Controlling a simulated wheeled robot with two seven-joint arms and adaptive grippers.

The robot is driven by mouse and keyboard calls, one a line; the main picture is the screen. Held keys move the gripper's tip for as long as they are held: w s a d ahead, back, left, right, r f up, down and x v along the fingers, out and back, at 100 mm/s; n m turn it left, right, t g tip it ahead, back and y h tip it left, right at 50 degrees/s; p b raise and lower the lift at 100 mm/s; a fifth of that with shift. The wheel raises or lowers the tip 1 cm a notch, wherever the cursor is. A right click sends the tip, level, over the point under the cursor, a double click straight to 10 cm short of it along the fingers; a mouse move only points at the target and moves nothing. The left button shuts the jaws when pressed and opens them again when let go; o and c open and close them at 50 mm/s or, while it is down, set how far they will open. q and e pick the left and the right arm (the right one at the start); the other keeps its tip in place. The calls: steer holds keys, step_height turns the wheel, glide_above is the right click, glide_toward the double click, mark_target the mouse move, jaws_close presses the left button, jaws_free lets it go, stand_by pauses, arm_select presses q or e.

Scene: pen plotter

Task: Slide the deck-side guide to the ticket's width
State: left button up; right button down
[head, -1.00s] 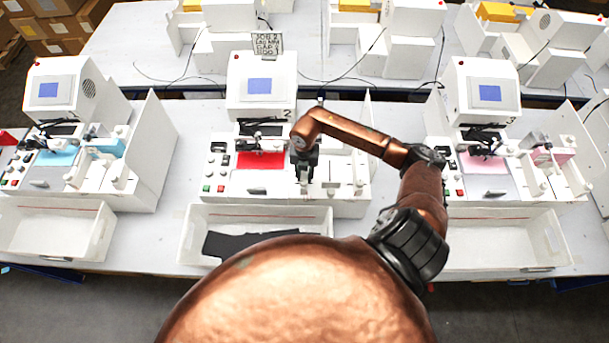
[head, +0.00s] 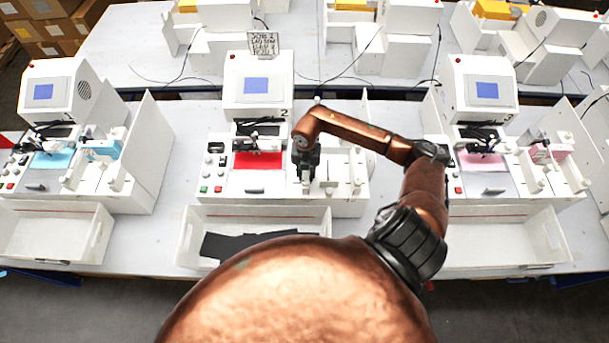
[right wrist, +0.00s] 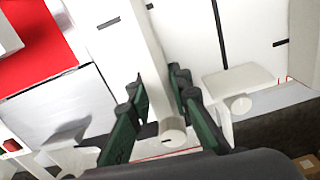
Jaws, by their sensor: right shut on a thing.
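At the middle machine, marked 2, my right gripper (head: 305,166) reaches down onto the deck just right of the red sheet (head: 258,160). In the right wrist view my right gripper (right wrist: 158,82) has its green-padded fingers shut on a white guide bar (right wrist: 150,45) with a round knob (right wrist: 172,131) at its near end. I take this bar to be the deck-side guide; the gripper hides most of it in the head view. A job ticket (head: 265,43) stands behind the machine; it starts with "JOB 2", its lower lines are unclear. My left gripper is not in view.
Right of the held bar is another white knobbed part (right wrist: 238,90), with a dark slot (right wrist: 219,35) between. A white tray (head: 190,240) with black pieces (head: 235,244) stands in front. Similar machines with blue (head: 52,160) and pink sheets (head: 480,160) stand on either side.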

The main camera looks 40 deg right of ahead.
mark_target(306, 173)
steer(key=c, duration=1.8)
jaws_free()
steer(key=shift+o, duration=0.2)
steer(key=shift+r, duration=0.1)
step_height(306, 173, up, 12)
